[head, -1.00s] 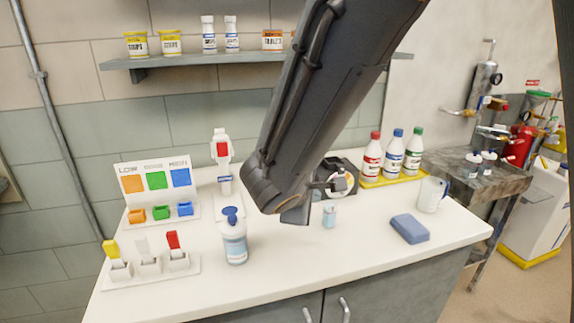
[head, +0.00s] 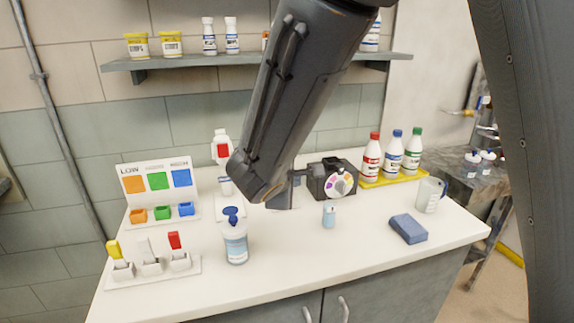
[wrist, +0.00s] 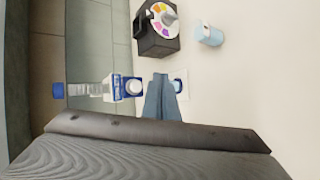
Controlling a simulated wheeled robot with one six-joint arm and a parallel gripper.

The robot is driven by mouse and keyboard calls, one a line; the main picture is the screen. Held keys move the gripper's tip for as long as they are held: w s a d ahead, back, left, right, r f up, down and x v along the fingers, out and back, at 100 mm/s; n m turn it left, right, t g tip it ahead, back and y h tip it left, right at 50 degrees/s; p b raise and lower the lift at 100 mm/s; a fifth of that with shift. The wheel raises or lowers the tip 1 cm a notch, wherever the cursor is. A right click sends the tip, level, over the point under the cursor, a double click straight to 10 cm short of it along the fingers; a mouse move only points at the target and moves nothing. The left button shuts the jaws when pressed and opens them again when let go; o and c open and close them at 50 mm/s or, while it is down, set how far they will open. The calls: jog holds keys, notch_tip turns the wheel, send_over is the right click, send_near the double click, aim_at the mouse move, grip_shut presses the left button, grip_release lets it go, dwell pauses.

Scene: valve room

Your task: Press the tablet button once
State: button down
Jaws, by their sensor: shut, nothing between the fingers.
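In the wrist view, a dispenser (wrist: 104,89) with a clear column, a blue cap and a blue-and-white body stands by the wall. A round pale button (wrist: 134,87) in a blue surround sits on its front; no name is legible. A white piece with a blue ring (wrist: 183,82) lies in front of it. My gripper (wrist: 161,77) is shut and empty, its fingertips between button and white piece, appearing apart from the button. My arm hides this dispenser in the head view. A red-and-white dispenser (head: 222,150) stands left of my arm there.
A black box with a coloured dial (head: 335,180) and a small light-blue container (head: 328,214) stand right of my gripper. A pump bottle (head: 235,240) stands front left. Switches (head: 150,265) and colour panel (head: 156,180) are further left. A blue sponge (head: 408,228) lies right.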

jog(key=shift+w+a, duration=0.2)
jog(key=shift+w, duration=0.55)
jog(key=shift+w+a, duration=0.25)
jog(key=shift+w, duration=0.5)
jog(key=shift+w+a, duration=0.2)
jog(key=shift+w, duration=0.55)
jog(key=shift+w+b, duration=0.2)
jog(key=shift+b, duration=0.25)
jog(key=shift+w+a, duration=0.15)
jog(key=shift+w, duration=0.1)
jog(key=shift+w+a+b, duration=0.15)
jog(key=shift+w+b, duration=0.35)
dwell(0.8)
jog(key=shift+s, duration=0.2)
jog(key=shift+s+d+b, duration=0.3)
jog(key=shift+s+b, duration=0.2)
jog(key=shift+s, duration=0.25)
jog(key=shift+s+d+b, duration=0.2)
jog(key=shift+s+b, duration=0.05)
jog(key=shift+s, duration=0.55)
jog(key=shift+s+d+b, duration=0.25)
jog(key=shift+s+b, duration=0.05)
jog(key=shift+s, duration=0.5)
jog(key=shift+s+d+b, duration=0.2)
jog(key=shift+s+b, duration=0.05)
jog(key=shift+s, duration=0.55)
